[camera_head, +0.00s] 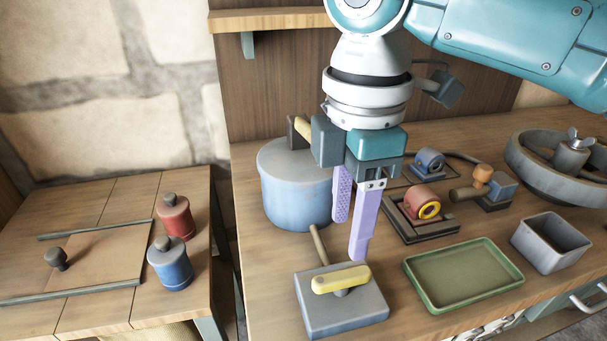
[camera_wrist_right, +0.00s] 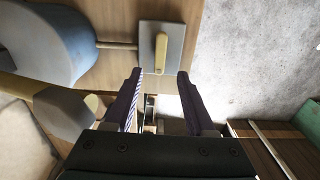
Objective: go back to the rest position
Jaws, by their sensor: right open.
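My right gripper (camera_head: 350,222) hangs fingers-down over the workbench, its two lilac fingers apart and nothing between them. It is above and behind a grey block with a yellow lever (camera_head: 341,279), and in front of the blue-grey drum (camera_head: 296,189). In the right wrist view the open fingers (camera_wrist_right: 158,80) show below the same yellow lever (camera_wrist_right: 161,53), with no object held. My left gripper is in neither view.
A green tray (camera_head: 463,276) and a grey square bin (camera_head: 551,242) stand to the right. A red part with a yellow ring (camera_head: 425,207) sits in a dark frame. A large grey wheel (camera_head: 560,165) is far right. Red (camera_head: 175,217) and blue (camera_head: 170,265) canisters stand on the left table.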

